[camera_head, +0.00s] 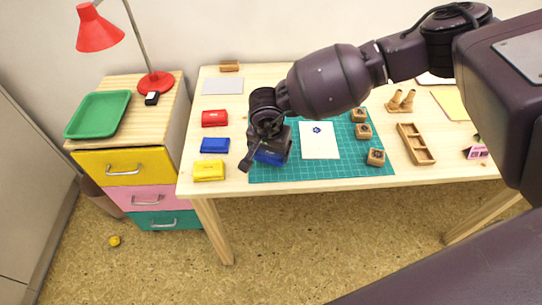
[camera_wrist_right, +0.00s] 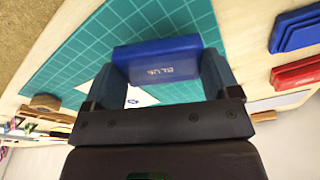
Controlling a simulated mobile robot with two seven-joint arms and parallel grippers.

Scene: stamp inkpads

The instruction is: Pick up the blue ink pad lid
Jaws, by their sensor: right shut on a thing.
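The blue ink pad lid (camera_wrist_right: 158,58) is between the two fingers of my right gripper (camera_wrist_right: 159,76) in the wrist view, with pale lettering on the face turned to the camera. My right gripper (camera_head: 264,148) is shut on it. In the head view the lid (camera_head: 272,158) shows partly below the gripper, over the left part of the green cutting mat; its exact height is hard to tell. A blue ink pad (camera_head: 214,145) lies on the table to the left of the mat. It also shows at the right of the wrist view (camera_wrist_right: 296,30). My left gripper is not in view.
A red pad (camera_head: 214,118) and a yellow pad (camera_head: 209,171) lie behind and in front of the blue pad. A stamped white sheet (camera_head: 319,142) and several wooden stamps (camera_head: 376,157) are on the green mat (camera_head: 340,172). A wooden tray (camera_head: 417,143) stands right.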

